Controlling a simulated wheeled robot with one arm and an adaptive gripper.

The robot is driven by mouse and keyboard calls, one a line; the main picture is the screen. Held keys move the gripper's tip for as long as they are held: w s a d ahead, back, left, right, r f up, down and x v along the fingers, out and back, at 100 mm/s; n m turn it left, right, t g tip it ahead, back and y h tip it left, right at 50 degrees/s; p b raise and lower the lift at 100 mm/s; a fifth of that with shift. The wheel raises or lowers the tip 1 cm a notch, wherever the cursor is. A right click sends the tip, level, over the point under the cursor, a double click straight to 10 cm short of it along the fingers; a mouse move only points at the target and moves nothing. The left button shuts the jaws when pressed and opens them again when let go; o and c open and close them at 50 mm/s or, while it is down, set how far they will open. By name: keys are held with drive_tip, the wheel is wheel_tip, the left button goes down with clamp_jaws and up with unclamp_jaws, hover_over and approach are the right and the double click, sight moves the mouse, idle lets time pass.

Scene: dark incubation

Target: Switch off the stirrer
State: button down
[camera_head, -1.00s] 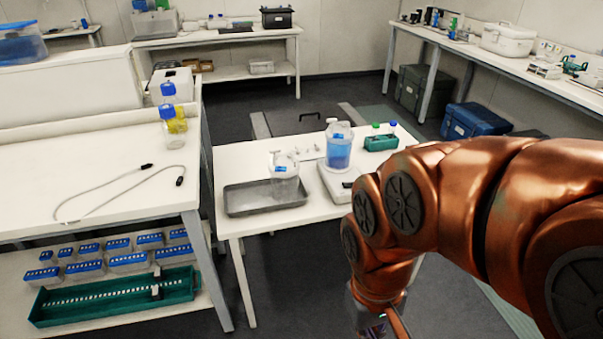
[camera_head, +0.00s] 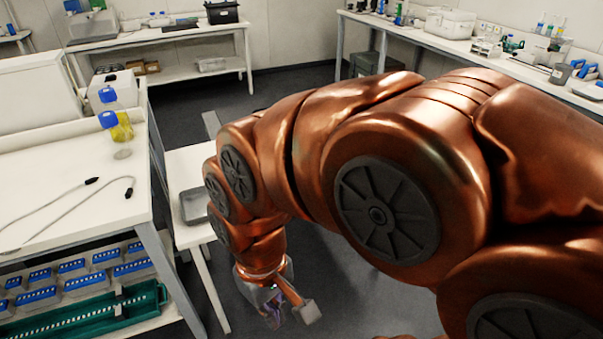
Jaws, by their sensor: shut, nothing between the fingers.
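The stirrer is hidden behind my copper arm at this moment. The small white table (camera_head: 183,168) it stood on shows only at its left side. My gripper (camera_head: 276,316) hangs low in the lower middle, pointing down in front of the table, over the dark floor. It is shut and empty. It is small and partly turned away in this view.
A grey metal tray (camera_head: 194,206) sits on the visible part of the table. A back bench (camera_head: 165,40) stands behind; a side bench (camera_head: 460,38) is at right.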

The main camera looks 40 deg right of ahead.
drive_tip(key=w+d+f+t+y+b, duration=0.1)
drive_tip(key=w+d+t+b, duration=0.15)
drive_tip(key=w, duration=0.55)
drive_tip(key=w+d+f+t+y+b, duration=0.1)
drive_tip(key=w+f+b, duration=0.15)
drive_tip(key=w, duration=0.55)
drive_tip(key=w+d+m+t+b, duration=0.1)
drive_tip(key=w+d+t+b, duration=0.3)
drive_tip(key=w+d, duration=0.65)
drive_tip(key=w+d+f+m+t+h+b, duration=0.1)
drive_tip(key=d+h+b, duration=0.1)
drive_tip(key=d, duration=1.2)
drive_tip(key=w+d+f+m+t+h+b, duration=0.1)
drive_tip(key=d+b, duration=0.3)
drive_tip(key=d, duration=1.1)
drive_tip(key=shift+w+m+t+h+b, duration=0.3)
drive_tip(key=shift+m+t+h, duration=0.25)
drive_tip(key=shift+m, duration=0.25)
